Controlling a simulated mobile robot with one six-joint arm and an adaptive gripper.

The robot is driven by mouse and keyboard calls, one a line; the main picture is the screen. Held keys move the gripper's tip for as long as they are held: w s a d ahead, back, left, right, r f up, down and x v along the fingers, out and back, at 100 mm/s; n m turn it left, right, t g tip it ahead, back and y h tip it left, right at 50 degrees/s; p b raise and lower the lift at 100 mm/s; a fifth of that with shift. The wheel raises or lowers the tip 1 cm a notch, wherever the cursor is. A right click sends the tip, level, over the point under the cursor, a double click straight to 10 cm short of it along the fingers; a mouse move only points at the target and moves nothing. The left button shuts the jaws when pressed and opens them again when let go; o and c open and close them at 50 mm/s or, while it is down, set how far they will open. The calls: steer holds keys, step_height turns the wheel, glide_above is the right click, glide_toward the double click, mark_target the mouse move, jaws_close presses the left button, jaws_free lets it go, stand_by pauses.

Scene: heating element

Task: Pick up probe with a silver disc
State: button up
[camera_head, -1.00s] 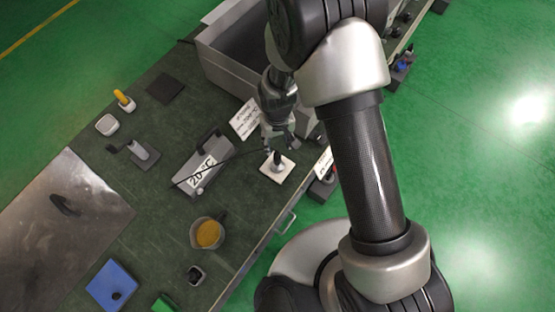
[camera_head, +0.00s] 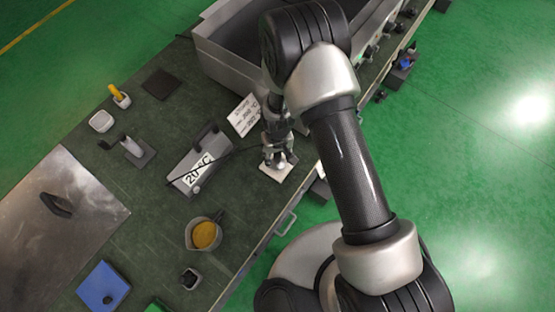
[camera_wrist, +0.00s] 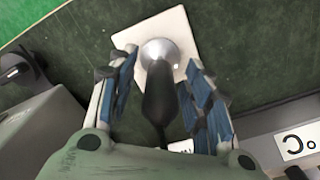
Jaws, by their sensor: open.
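The probe (camera_wrist: 160,95) has a silver disc (camera_wrist: 160,52) at its end and a dark handle. In the wrist view its disc end rests over a white square plate (camera_wrist: 183,28) on the dark green table. My gripper (camera_wrist: 160,68) is open, with a finger on each side of the probe and the handle between them. I cannot tell whether either finger touches it. In the head view my gripper (camera_head: 277,160) is right over the white plate (camera_head: 270,171), and it hides most of the probe.
A grey device reading "20 °C" (camera_head: 198,163) stands close left of my gripper, with a dark cable nearby. A grey basin (camera_head: 225,57) and a label card (camera_head: 244,115) lie behind. A beaker with yellow contents (camera_head: 203,234) stands in front left. The table edge is close on the right.

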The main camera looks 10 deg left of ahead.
steer(key=shift+r, duration=0.1)
jaws_close()
stand_by(0.5)
